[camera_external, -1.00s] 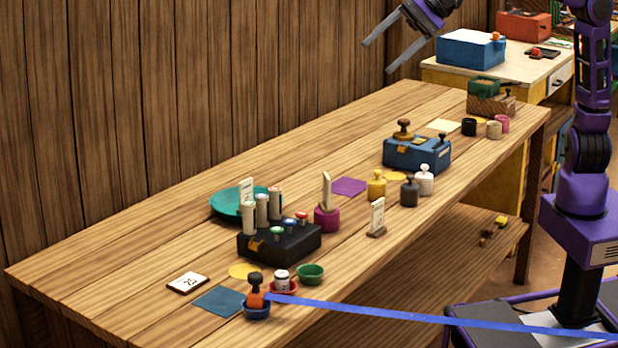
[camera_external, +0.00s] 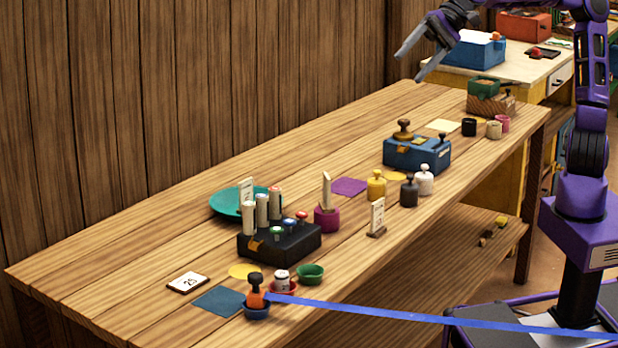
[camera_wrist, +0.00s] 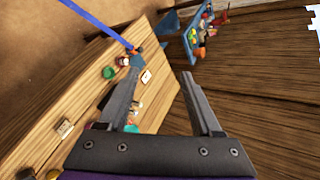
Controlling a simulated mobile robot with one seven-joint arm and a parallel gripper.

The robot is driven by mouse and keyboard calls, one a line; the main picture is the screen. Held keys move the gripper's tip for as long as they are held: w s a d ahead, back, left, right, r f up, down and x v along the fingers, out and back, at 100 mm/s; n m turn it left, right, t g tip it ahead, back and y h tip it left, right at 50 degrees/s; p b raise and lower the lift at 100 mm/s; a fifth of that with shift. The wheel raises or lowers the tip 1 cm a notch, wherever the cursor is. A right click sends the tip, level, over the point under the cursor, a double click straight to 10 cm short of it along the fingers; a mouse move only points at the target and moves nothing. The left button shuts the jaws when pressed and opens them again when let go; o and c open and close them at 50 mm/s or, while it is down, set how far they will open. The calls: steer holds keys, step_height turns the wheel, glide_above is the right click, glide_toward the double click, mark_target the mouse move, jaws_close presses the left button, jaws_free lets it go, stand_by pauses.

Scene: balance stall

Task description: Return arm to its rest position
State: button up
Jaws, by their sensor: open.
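My gripper (camera_external: 416,62) is open and empty, held in the air above the far end of the long wooden table (camera_external: 130,262). Its two grey fingers point down and to the left in the external view. In the wrist view my gripper (camera_wrist: 168,103) shows its fingers apart with nothing between them. My purple arm (camera_external: 588,120) rises from the base at the right.
The table holds a black box (camera_external: 280,242) with cylinders, a teal plate (camera_external: 226,204), a blue box (camera_external: 416,155), small pots and weights. A blue strap (camera_external: 400,314) runs from the table's near end to the right. A plank wall stands behind.

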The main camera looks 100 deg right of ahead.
steer(key=s+f+n+g+h, duration=0.2)
steer(key=s+f+n, duration=0.6)
steer(key=s, duration=0.3)
steer(key=s+f+n+g+h, duration=0.2)
steer(key=s+f+n, duration=0.5)
steer(key=s, duration=0.4)
steer(key=shift+s+f+n+h, duration=0.3)
steer(key=shift+n+h, duration=0.2)
steer(key=shift+n, duration=0.2)
steer(key=shift+a, duration=0.1)
